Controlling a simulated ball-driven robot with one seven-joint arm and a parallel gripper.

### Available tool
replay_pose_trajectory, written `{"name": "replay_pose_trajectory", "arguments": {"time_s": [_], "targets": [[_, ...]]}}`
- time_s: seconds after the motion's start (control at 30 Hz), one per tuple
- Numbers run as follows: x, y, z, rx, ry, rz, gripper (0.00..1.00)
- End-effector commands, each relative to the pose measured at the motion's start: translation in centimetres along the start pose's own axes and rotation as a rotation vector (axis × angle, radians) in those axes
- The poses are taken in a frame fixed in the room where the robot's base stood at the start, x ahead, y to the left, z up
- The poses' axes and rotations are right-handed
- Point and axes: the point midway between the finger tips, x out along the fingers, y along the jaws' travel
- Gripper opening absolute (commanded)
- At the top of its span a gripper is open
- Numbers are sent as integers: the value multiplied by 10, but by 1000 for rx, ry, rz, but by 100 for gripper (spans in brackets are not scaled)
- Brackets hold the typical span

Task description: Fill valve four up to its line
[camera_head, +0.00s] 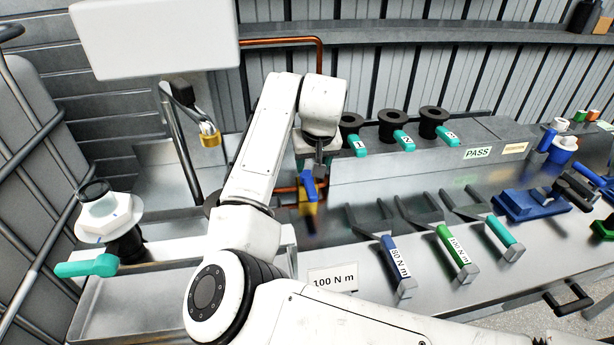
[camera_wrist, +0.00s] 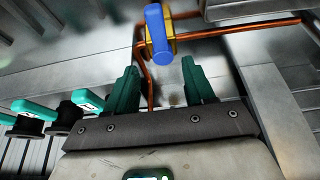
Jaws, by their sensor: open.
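A blue-handled valve (camera_head: 308,186) with a yellow body sits on a copper pipe beside my gripper (camera_head: 320,158). In the wrist view the blue handle (camera_wrist: 158,35) is beyond my open teal fingers (camera_wrist: 160,66), roughly between their line; I cannot tell whether they touch it. Three black-capped valves with teal levers, marked 1 (camera_head: 358,145), 2 (camera_head: 403,140) and 3 (camera_head: 446,135), stand on the grey ledge. Another teal-levered fitting (camera_head: 88,267) with a white hexagonal body (camera_head: 108,216) is at the left. No number 4 and no fill line is readable.
Torque tools marked 80 N m (camera_head: 398,268) and 100 N m (camera_head: 455,250), plus a teal-handled one (camera_head: 503,238), lie on the bench. A 100 N m card (camera_head: 333,280) is in front. A blue tool (camera_head: 530,205) lies right.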

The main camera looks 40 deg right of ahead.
Motion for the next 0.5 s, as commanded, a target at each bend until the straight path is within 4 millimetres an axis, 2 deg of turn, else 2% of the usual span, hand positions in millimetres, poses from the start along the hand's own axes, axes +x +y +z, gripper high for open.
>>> {"name": "replay_pose_trajectory", "arguments": {"time_s": [0.3,0.5], "targets": [[57,0,0,-1,-3,-1,53],[83,0,0,1,-2,-1,53]]}}
